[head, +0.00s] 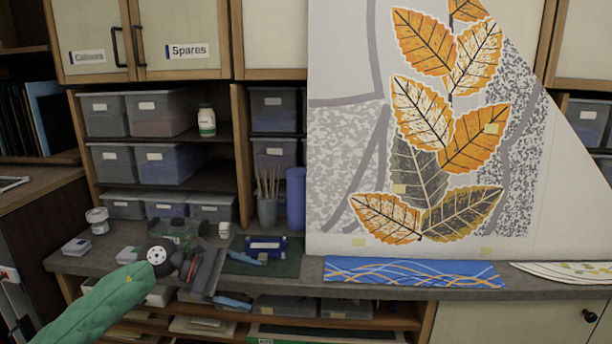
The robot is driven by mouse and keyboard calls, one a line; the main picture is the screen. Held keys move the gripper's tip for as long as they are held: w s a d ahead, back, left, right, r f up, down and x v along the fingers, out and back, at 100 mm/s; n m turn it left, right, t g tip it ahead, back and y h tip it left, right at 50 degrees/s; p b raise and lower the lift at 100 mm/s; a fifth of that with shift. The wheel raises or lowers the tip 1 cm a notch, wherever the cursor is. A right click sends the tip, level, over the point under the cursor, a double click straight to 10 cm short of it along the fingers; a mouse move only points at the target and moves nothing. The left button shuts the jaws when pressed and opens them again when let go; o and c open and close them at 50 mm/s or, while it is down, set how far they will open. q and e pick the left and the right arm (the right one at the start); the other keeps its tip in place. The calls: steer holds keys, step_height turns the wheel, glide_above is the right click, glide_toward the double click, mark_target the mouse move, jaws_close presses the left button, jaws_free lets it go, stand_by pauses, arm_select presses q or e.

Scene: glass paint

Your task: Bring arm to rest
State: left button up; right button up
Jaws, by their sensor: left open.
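My left arm, in a green sleeve, comes in from the lower left of the head view. My left gripper (207,270) is at its end, over the front edge of the grey workbench (400,293). Its jaws are open, and I see nothing held between them. A blue-handled tool lies close to the gripper, and I cannot tell whether they touch. My right gripper is not in view.
A large leaf-patterned panel (345,150) stands on the bench at the right. A blue patterned strip (415,272) lies before it. A dark green mat (285,265), a brush pot (267,212) and a blue roll (296,198) are right of the gripper. Shelves with grey bins (160,115) stand behind.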

arm_select(q)
steer(key=s+d+r+n+t+h, duration=0.1)
steer(key=d+r+n+t+h, duration=0.2)
steer(key=n, duration=0.4)
steer(key=s+d+r+n+t+h, duration=0.1)
steer(key=d+n+t+h, duration=0.15)
steer(key=n+t, duration=0.3)
steer(key=s+a+f+n+t+y, duration=0.2)
steer(key=a+f+n+y, duration=0.35)
steer(key=n, duration=0.65)
steer(key=s+a+f+n+t+y, duration=0.25)
steer(key=f+n+y, duration=0.5)
steer(key=n, duration=0.45)
steer(key=s+a+f+n+t+y, duration=0.1)
steer(key=s+a+f+n+y, duration=0.1)
steer(key=a+f+n+y, duration=0.75)
steer(key=s+d+f+n+g+h, duration=0.2)
steer(key=s+f+n+g, duration=0.45)
steer(key=s, duration=0.65)
steer(key=s+d+f+n+g+h, duration=0.25)
steer(key=s+f+n+g, duration=0.35)
steer(key=s, duration=0.7)
steer(key=d+f, duration=0.2)
steer(key=f, duration=1.1)
steer(key=s+d+f+m+g, duration=0.1)
steer(key=d+f, duration=0.2)
steer(key=f, duration=1.1)
steer(key=shift+s+d+f, duration=0.15)
steer(key=shift+s+d, duration=0.05)
steer(key=shift+s, duration=0.1)
